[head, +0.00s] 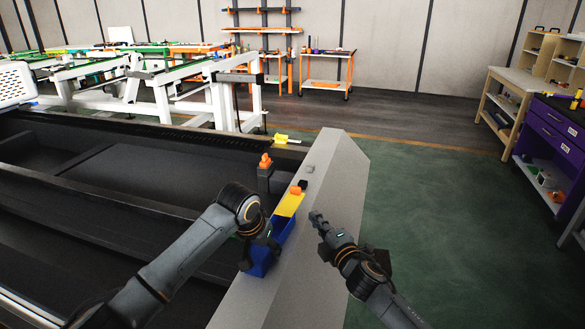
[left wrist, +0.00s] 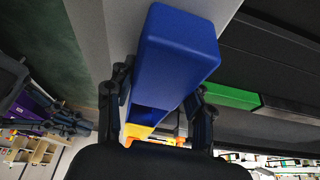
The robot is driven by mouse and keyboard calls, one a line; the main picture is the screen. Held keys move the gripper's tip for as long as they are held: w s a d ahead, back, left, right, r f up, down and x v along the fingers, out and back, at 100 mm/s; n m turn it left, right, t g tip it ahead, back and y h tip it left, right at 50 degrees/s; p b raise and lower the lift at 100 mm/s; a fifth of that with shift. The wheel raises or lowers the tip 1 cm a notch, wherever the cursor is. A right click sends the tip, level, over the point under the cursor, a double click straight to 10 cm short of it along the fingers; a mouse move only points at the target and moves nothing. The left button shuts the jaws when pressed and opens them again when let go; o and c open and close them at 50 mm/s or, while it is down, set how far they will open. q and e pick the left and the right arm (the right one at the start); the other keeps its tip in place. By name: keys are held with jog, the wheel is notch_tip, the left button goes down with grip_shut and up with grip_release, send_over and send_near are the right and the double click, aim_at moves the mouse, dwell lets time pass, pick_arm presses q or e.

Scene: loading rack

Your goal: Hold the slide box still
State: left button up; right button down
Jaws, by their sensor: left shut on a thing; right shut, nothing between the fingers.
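The slide box is a long blue box (head: 261,266) with a yellow part (head: 289,205) at its far end, resting along the grey ledge of the rack. My left gripper (head: 262,246) is shut on its blue part. In the left wrist view the two fingers (left wrist: 158,98) stand on either side of the blue box (left wrist: 175,48), with the yellow end (left wrist: 138,132) beyond. My right gripper (head: 316,217) is shut and empty, to the right of the box and apart from it.
The grey ledge (head: 335,160) borders the dark rack bed (head: 90,200). A post with an orange top (head: 265,161) stands left of the box. A yellow-green piece (head: 287,139) lies farther back. Green floor (head: 430,230) is open at right, before a purple cabinet (head: 552,140).

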pick_arm(q)
jog(key=o, duration=1.4)
jog(key=shift+o, duration=0.2)
